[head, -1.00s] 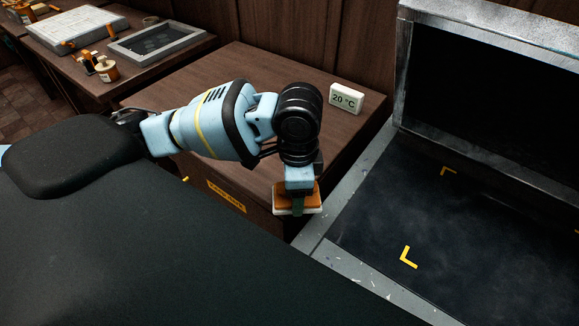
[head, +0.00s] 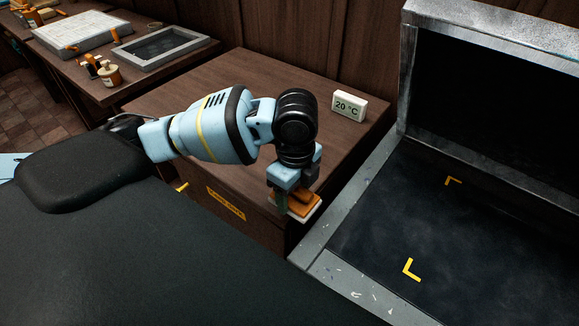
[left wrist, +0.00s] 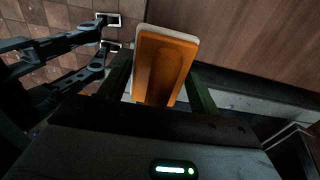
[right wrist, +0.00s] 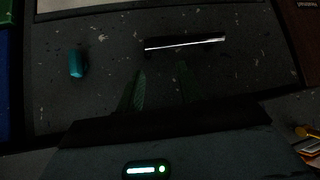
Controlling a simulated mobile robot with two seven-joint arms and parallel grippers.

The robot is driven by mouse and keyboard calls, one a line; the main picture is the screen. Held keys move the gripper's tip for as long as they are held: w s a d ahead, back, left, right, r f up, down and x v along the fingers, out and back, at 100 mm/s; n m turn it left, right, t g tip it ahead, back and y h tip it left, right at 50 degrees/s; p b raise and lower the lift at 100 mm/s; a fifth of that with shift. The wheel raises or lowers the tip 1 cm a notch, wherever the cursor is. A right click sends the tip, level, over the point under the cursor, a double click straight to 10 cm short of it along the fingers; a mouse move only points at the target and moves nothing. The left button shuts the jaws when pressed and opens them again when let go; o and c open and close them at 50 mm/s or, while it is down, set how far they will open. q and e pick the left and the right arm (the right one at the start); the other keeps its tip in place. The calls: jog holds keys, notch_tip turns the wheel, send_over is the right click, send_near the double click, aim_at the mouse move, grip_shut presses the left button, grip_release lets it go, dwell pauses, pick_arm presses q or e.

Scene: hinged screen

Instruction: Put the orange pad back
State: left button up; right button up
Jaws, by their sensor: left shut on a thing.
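The orange pad (head: 299,203) has an orange grip on a white base. My left gripper (head: 291,201) is shut on it and holds it near the front right corner of the brown wooden cabinet (head: 230,85). In the left wrist view the pad (left wrist: 162,65) sits between the two fingers, and its white edge shows at the top and left. I cannot tell whether the pad touches the cabinet. My right gripper (right wrist: 162,88) shows only in the right wrist view; its fingers are apart with nothing between them.
A white "20 °C" display (head: 348,106) stands at the cabinet's back right. The grey-framed screen unit (head: 345,225) with yellow corner marks is to the right. In the right wrist view, a teal piece (right wrist: 77,64) and a dark bar (right wrist: 185,44) lie on a speckled surface.

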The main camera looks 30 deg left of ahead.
pick_arm(q)
jog(key=w+a, duration=0.2)
jog(key=w, duration=0.1)
jog(key=w+a, duration=0.2)
jog(key=w+a+f, duration=0.1)
jog(key=w+a, duration=0.2)
jog(key=shift+w+b, duration=0.3)
jog(key=shift+b, duration=0.1)
jog(key=shift+w+a+f, duration=0.15)
jog(key=shift+a+f, duration=0.05)
jog(key=shift+f, duration=1.6)
jog(key=shift+f, duration=0.1)
jog(key=o, duration=1)
jog(key=shift+c, duration=0.2)
notch_tip(320, 180, up, 12)
jog(key=shift+p, duration=0.4)
